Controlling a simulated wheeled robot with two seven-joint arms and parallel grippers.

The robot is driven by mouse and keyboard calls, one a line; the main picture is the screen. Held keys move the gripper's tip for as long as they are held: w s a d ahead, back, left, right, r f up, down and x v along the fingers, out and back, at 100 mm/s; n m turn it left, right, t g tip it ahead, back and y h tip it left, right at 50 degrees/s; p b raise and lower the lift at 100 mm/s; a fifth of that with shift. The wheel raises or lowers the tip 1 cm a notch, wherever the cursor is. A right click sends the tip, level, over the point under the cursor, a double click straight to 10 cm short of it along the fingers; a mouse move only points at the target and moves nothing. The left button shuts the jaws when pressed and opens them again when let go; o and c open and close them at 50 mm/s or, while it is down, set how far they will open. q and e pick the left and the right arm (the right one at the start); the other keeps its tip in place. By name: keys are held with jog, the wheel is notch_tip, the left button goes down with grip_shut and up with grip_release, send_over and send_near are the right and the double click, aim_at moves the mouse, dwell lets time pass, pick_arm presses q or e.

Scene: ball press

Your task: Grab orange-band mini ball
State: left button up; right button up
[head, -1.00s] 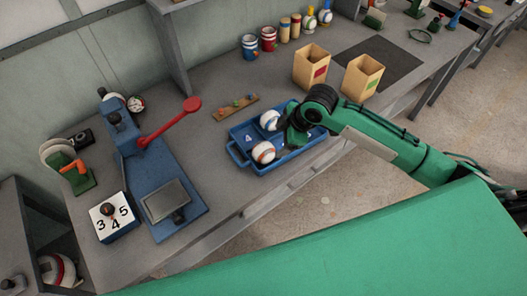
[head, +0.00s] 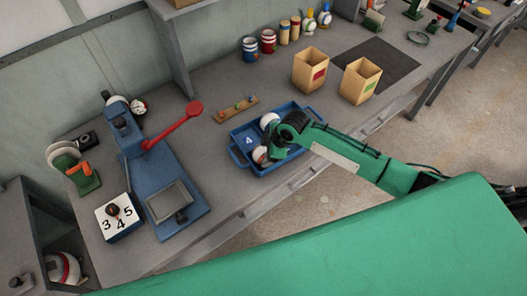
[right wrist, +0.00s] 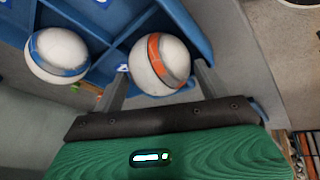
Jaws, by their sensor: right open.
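The orange-band mini ball (right wrist: 158,64) is white with an orange stripe and sits in the blue tray (right wrist: 200,12). In the head view the ball (head: 260,154) is partly hidden by my right gripper (head: 277,152). In the right wrist view my right gripper (right wrist: 160,88) is open, with one finger on each side of the orange-band ball. The fingertips reach about the ball's near half; contact cannot be told. A blue-band ball (right wrist: 58,54) lies beside it in the tray, and shows in the head view (head: 268,121) too. My left gripper is not in view.
A wooden strip with pegs (head: 236,109) lies behind the tray. Two tan boxes (head: 309,70) stand to the right, with cans (head: 268,42) behind.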

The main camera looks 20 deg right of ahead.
jog(key=shift+x, duration=1.2)
jog(key=shift+c, duration=0.2)
jog(key=c, duration=0.5)
jog(key=shift+r, duration=0.1)
